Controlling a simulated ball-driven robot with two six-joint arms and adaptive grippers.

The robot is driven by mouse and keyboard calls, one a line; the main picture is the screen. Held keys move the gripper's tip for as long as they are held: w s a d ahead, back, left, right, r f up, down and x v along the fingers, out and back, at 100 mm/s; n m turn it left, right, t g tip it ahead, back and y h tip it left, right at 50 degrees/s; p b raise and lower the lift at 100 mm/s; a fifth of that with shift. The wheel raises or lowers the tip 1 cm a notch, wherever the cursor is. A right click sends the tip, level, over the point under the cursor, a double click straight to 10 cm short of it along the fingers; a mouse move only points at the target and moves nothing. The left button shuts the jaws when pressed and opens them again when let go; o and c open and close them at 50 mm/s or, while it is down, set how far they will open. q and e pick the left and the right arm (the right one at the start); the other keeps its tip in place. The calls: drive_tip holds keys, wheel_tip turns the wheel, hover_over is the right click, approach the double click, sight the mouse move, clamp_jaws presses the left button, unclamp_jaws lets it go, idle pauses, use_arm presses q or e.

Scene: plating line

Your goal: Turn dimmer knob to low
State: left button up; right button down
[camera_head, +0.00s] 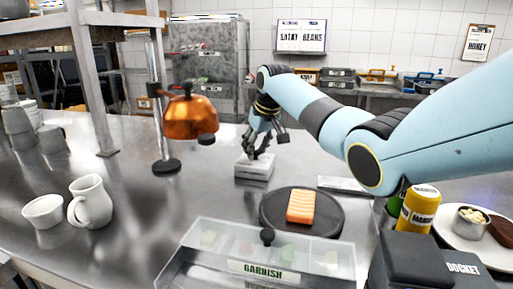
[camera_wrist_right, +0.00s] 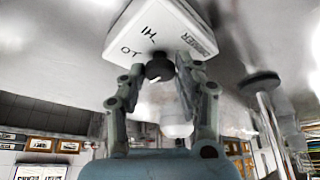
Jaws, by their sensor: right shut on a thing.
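The dimmer (camera_head: 255,169) is a small white box on the steel counter, left of the dark plate in the head view. In the right wrist view the dimmer box (camera_wrist_right: 185,30) appears upside down, with HI and LO marks. Its black round knob (camera_wrist_right: 160,68) has a pale pointer mark. My right gripper (camera_head: 261,153) reaches down onto the top of the box. In the wrist view the right gripper's fingertips (camera_wrist_right: 160,73) are on either side of the knob and closed on it. The knob is hidden by the fingers in the head view. My left gripper is not in view.
A copper heat lamp (camera_head: 190,117) hangs on a stand left of the dimmer. A dark plate (camera_head: 330,221) with salmon and a lidded garnish box (camera_head: 205,264) are in front. A white jug (camera_head: 91,202) and yellow bottle (camera_head: 420,210) stand at the sides.

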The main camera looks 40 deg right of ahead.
drive_tip(key=shift+a+r+m+h+p, duration=0.15)
drive_tip(key=shift+m+h+p, duration=0.1)
drive_tip(key=shift+m+p, duration=0.55)
drive_tip(key=shift+r+m+h+p, duration=0.1)
drive_tip(key=shift+m+h+p, duration=0.3)
drive_tip(key=shift+p, duration=0.65)
drive_tip(key=m+p, duration=0.1)
drive_tip(key=m, duration=0.1)
drive_tip(key=shift+w+f+m+g+h+p, duration=0.1)
drive_tip(key=shift+m+g+h+p, duration=0.2)
drive_tip(key=shift+m+g, duration=0.1)
drive_tip(key=m+h, duration=0.1)
drive_tip(key=m, duration=0.1)
drive_tip(key=shift+a+f+m, duration=0.1)
drive_tip(key=shift+f+m, duration=0.05)
drive_tip(key=shift+m, duration=0.15)
drive_tip(key=shift+w+m+g+h+b, duration=0.1)
drive_tip(key=shift+m+g+h+b, duration=0.1)
drive_tip(key=shift+m+g+b, duration=0.55)
drive_tip(key=shift+w+m+g+h+b, duration=0.15)
drive_tip(key=shift+m+b, duration=0.25)
drive_tip(key=shift+m, duration=0.75)
drive_tip(key=shift+s, duration=0.1)
drive_tip(key=c, duration=0.9)
unclamp_jaws()
drive_tip(key=shift+c, duration=0.2)
